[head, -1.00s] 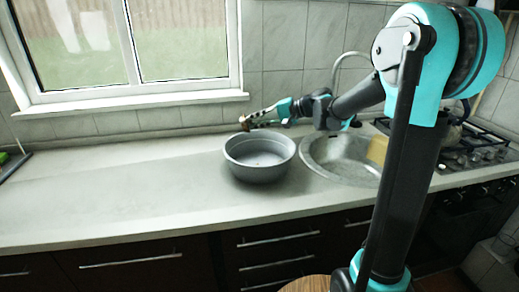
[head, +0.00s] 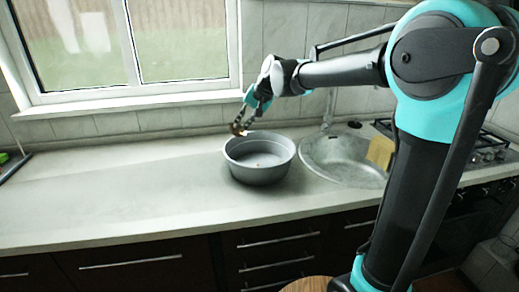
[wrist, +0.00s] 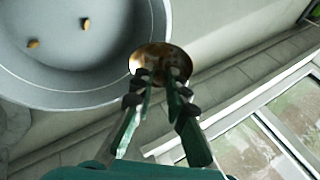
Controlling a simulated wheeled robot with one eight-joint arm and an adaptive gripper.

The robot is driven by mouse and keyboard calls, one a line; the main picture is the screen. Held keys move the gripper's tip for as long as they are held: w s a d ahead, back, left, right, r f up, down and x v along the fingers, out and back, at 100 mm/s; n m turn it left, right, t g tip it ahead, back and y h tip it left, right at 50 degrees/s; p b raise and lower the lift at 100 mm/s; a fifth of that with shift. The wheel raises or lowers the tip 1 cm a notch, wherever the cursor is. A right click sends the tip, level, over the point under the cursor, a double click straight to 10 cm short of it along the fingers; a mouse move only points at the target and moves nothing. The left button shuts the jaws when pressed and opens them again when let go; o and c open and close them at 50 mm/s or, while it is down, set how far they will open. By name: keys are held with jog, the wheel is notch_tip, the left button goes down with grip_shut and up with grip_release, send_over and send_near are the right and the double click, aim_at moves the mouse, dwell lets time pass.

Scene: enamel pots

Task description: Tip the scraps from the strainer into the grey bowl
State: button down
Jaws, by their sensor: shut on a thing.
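The grey bowl (head: 258,173) stands on the counter, and part of it fills the upper left of the wrist view (wrist: 75,97). Two small brown scraps (wrist: 86,24) lie apart on its floor. The strainer, a small round copper-coloured cup, appears at the bowl's back left rim in the head view (head: 236,128) and overlaps the rim in the wrist view (wrist: 150,54). My gripper (head: 242,121) points down and is shut on the strainer; its fingers (wrist: 160,82) cover the near edge. I cannot tell whether the strainer holds any scraps.
The sink (head: 340,172) is right of the bowl, with a yellow sponge-like block (head: 380,152) at its edge. A hob (head: 485,150) lies farther right. The tiled wall and window (head: 130,50) are behind. The counter left of the bowl is clear.

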aim_at(230, 128)
jog(key=shift+s+a+f+n+h, duration=0.1)
jog(key=shift+s+a+f+h, duration=0.05)
jog(key=shift+a+h, duration=0.5)
jog(key=shift+s+a+f+n+h, duration=0.15)
jog(key=shift+a+h, duration=0.25)
jog(key=shift+a, duration=0.4)
jog(key=shift+s+a+f+n+h, duration=0.1)
jog(key=shift+s+a+h, duration=0.05)
jog(key=shift+a+h, duration=0.5)
jog(key=shift+s+a+f+n+t+h, duration=0.1)
jog(key=shift+a+f+t+h, duration=0.05)
jog(key=shift+a+h, duration=0.4)
jog(key=shift+s+a+f+n+t+h, duration=0.1)
jog(key=shift+s+a+f+t+h, duration=0.15)
jog(key=shift+a, duration=0.35)
jog(key=shift+a+f+n+t+h, duration=0.1)
jog(key=shift+a+h, duration=0.4)
jog(key=shift+a, duration=0.1)
jog(key=shift+d, duration=0.1)
